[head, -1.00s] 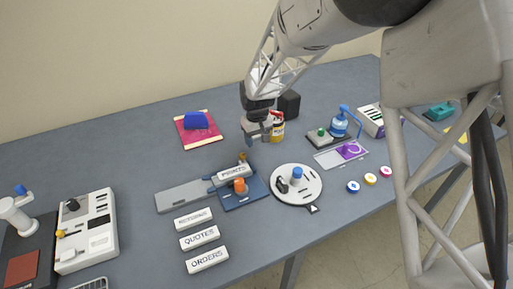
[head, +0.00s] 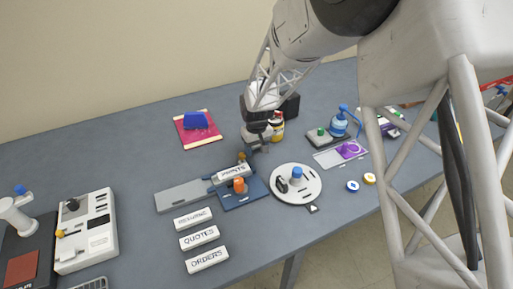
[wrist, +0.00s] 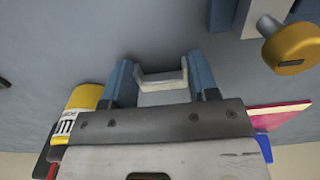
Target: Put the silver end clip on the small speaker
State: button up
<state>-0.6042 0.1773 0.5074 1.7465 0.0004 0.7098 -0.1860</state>
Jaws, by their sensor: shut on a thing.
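The silver end clip (wrist: 162,82) is a pale U-shaped piece held between the two blue fingers of my gripper (wrist: 158,75) in the wrist view. In the head view my gripper (head: 257,144) is low over the middle of the table, and the clip is too small to make out there. A black box (head: 292,106), which looks like the small speaker, stands behind and to the right of my gripper, apart from it. My arm hides part of this box.
A yellow bottle (head: 277,128) stands close beside my gripper, also visible in the wrist view (wrist: 86,97). A brass-coloured knob (wrist: 290,48) is near the sliding plate (head: 185,196). A blue block (head: 196,120) sits on a red mat. The table's back left is clear.

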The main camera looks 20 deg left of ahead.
jog(key=shift+f, duration=0.1)
jog(key=o, duration=0.9)
notch_tip(320, 180, up, 12)
dwell(0.6)
dwell(0.8)
